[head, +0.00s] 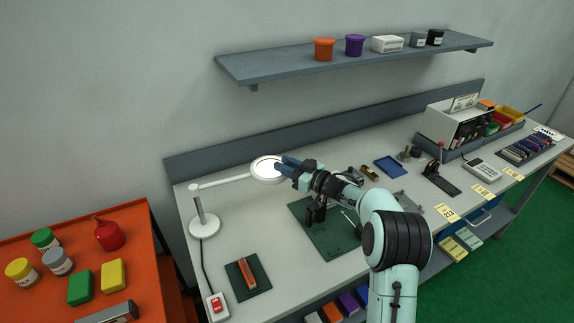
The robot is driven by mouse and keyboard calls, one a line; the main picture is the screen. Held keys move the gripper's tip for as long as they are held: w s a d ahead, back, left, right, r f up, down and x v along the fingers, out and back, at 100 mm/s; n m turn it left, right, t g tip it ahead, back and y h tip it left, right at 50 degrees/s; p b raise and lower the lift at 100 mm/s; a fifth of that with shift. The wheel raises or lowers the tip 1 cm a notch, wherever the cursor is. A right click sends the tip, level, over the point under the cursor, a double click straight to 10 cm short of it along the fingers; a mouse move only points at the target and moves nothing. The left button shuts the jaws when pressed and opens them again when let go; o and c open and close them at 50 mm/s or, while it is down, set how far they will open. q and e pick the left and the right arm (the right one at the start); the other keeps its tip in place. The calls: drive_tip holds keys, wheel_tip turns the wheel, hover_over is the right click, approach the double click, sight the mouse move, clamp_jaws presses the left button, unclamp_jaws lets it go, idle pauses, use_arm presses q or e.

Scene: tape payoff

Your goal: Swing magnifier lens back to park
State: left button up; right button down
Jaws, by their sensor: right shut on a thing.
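The magnifier lens (268,168) is a round white ring at the end of a white arm (222,182). The arm rises from a post on a round white base (204,227) at the left end of the bench. My right gripper (284,167) is shut on the right edge of the lens, above the rear part of the bench. My right arm comes in from the lower right. My left gripper is not in view.
A green mat (325,240) with a dark fixture lies below my right arm. A small mat with an orange-striped piece (248,275) and a red switch box (217,305) lie front left. A blue tray (389,166) is behind. A shelf (350,62) hangs above.

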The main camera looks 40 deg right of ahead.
drive_tip(key=shift+d+r, duration=0.1)
drive_tip(key=shift+r, duration=0.2)
drive_tip(key=c, duration=1.3)
unclamp_jaws()
drive_tip(key=shift+w, duration=0.1)
drive_tip(key=o, duration=0.3)
drive_tip(key=shift+w+f, duration=0.15)
drive_tip(key=shift+f, duration=0.05)
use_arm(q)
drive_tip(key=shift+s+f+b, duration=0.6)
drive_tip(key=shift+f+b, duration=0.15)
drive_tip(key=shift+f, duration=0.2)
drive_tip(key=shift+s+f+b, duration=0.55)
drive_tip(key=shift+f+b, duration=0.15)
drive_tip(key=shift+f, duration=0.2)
use_arm(e)
drive_tip(key=v, duration=1.3)
drive_tip(key=shift+d, duration=0.1)
